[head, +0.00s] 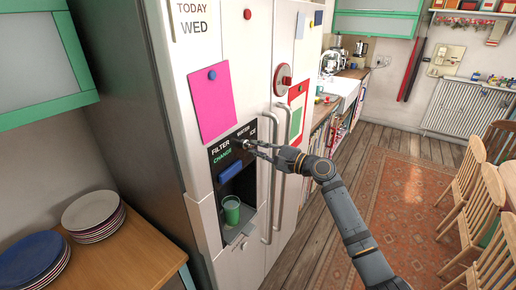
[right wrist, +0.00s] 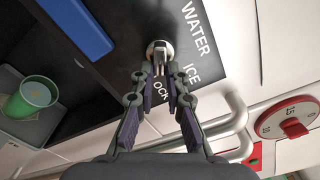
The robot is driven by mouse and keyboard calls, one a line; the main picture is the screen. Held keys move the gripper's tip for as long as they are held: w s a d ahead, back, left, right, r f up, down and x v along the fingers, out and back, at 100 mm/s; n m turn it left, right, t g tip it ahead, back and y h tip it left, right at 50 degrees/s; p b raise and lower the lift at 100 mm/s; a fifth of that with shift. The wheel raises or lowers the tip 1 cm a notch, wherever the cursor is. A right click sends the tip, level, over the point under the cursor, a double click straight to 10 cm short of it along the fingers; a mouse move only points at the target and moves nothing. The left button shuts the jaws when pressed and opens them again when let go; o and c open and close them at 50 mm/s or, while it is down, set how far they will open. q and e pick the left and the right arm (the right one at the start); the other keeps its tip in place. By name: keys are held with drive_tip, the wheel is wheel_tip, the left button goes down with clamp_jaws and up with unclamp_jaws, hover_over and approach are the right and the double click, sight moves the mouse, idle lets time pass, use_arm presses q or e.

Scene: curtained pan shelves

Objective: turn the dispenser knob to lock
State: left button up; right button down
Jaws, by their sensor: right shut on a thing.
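The dispenser knob (right wrist: 159,48) is a small round metal knob with a raised bar, on the black dispenser panel (head: 219,159) of the white fridge. In the right wrist view, the labels WATER, ICE and a partly hidden one ending in "OCK" lie around it. My right gripper (head: 246,145) is at the knob, its fingertips (right wrist: 159,70) shut on the knob's bar from both sides. In the head view the fingers largely cover the knob, and its exact pointing direction is hard to tell. My left gripper is not in view.
Below the knob are a blue paddle (head: 230,172) and a green cup (head: 231,210) in the dispenser recess. Long fridge handles (head: 268,190) stand out just right of the panel. A red dial (head: 284,77) is higher up. Plates (head: 93,213) sit on the wooden counter at left.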

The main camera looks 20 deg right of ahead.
drive_tip(key=c, duration=1.4)
unclamp_jaws()
drive_tip(key=shift+o, duration=0.2)
drive_tip(key=v, duration=1.2)
drive_tip(key=shift+d, duration=0.1)
drive_tip(key=shift+f, duration=0.1)
